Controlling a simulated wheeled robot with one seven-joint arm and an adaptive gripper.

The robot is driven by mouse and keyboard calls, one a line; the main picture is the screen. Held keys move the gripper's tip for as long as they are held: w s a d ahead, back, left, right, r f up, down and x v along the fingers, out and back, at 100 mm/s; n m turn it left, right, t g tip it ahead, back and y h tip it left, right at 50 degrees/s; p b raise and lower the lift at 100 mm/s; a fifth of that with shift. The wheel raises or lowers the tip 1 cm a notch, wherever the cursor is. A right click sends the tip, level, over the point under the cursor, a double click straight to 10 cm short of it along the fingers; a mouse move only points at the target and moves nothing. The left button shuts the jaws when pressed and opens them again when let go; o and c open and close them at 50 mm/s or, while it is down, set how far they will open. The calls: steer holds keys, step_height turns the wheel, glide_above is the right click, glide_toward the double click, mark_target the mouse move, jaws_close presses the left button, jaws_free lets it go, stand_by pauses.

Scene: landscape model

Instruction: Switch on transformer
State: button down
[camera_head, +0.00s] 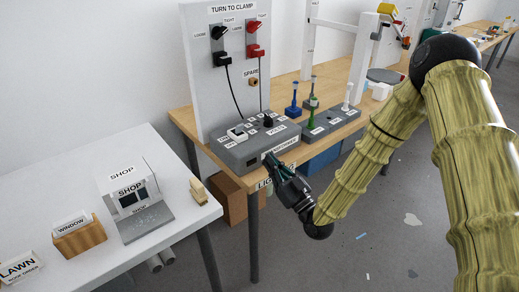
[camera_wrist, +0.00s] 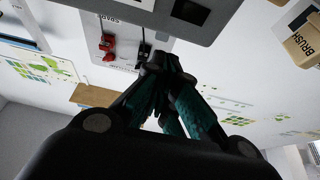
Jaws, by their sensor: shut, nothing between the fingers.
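The transformer (camera_head: 232,157) is a grey box with a sloped top at the front left of the wooden bench. A white rocker-like switch (camera_head: 238,133) and a black knob (camera_head: 268,121) sit on its top among small labels. My gripper (camera_head: 270,160) is shut and empty, its tips close to the transformer's front face near the right end. I cannot tell whether they touch it. In the wrist view the closed fingertips (camera_wrist: 160,62) meet just below a grey body (camera_wrist: 197,28) at the top edge. The switch's position is too small to read.
A white panel (camera_head: 202,95) behind the transformer carries black (camera_head: 219,46) and red (camera_head: 254,39) clamps with cables. A white table (camera_head: 85,160) with a SHOP model (camera_head: 130,195) stands left.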

mark_target(239, 131)
steer(key=p+x, duration=0.2)
steer(key=x, duration=1.1)
steer(key=shift+r, duration=0.1)
